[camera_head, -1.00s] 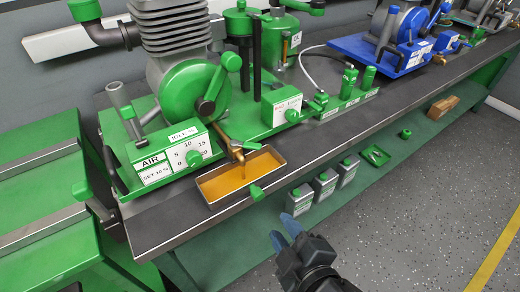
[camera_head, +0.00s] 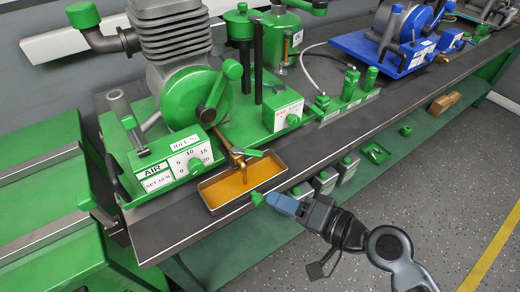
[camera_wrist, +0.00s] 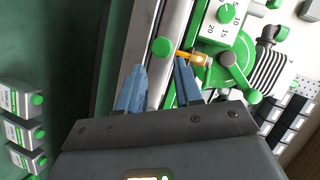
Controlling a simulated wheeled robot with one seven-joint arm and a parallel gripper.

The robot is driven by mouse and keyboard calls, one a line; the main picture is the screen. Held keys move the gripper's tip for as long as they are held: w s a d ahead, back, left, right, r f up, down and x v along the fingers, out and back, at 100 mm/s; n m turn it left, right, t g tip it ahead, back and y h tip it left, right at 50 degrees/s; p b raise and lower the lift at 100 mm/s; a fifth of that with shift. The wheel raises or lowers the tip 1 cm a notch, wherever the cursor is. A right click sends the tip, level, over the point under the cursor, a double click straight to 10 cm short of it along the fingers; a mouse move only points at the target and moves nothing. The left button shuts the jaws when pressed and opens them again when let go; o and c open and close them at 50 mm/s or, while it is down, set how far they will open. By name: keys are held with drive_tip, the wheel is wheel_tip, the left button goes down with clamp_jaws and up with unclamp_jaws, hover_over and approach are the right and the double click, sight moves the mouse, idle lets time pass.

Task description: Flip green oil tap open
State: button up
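The green engine rig carries a brass tap (camera_head: 237,160) with a small green lever (camera_head: 253,153). It hangs over a shallow metal tray (camera_head: 212,208) of amber oil, with a thin amber stream below its spout. A round green knob (camera_head: 257,199) shows at the tray's front right; I cannot tell what it is fixed to. My gripper (camera_head: 272,200) is beside this knob, fingers pointing left. In the wrist view my gripper (camera_wrist: 158,78) is open and empty, with the green knob (camera_wrist: 162,47) just ahead between the blue fingertips. The brass tap (camera_wrist: 198,60) lies beyond the right finger. Contact is unclear.
The crank arm (camera_head: 216,95) and dial box (camera_head: 190,158) stand close behind the tap. Grey cans (camera_head: 346,168) stand on the lower shelf. The bench front edge (camera_head: 330,148) runs past my gripper.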

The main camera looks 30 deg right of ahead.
sight(260, 156)
drive_tip(key=w+d+r+m+t+y, duration=0.1)
drive_tip(key=w+d+r+m+t, duration=0.1)
drive_tip(key=d+r+m+t, duration=0.3)
drive_tip(key=w+a, duration=0.1)
drive_tip(key=w, duration=0.1)
drive_tip(key=w+a+r+g+p, duration=0.1)
drive_tip(key=w, duration=0.1)
drive_tip(key=w+a+n+g+p, duration=0.1)
drive_tip(key=a, duration=0.1)
drive_tip(key=shift+w+a+r, duration=0.1)
drive_tip(key=shift+w+r, duration=0.15)
drive_tip(key=shift+w, duration=0.15)
drive_tip(key=shift+w+a+f+p, duration=0.1)
drive_tip(key=shift+w+a+p, duration=0.2)
drive_tip(key=shift+w, duration=0.35)
drive_tip(key=shift+c, duration=0.3)
clamp_jaws()
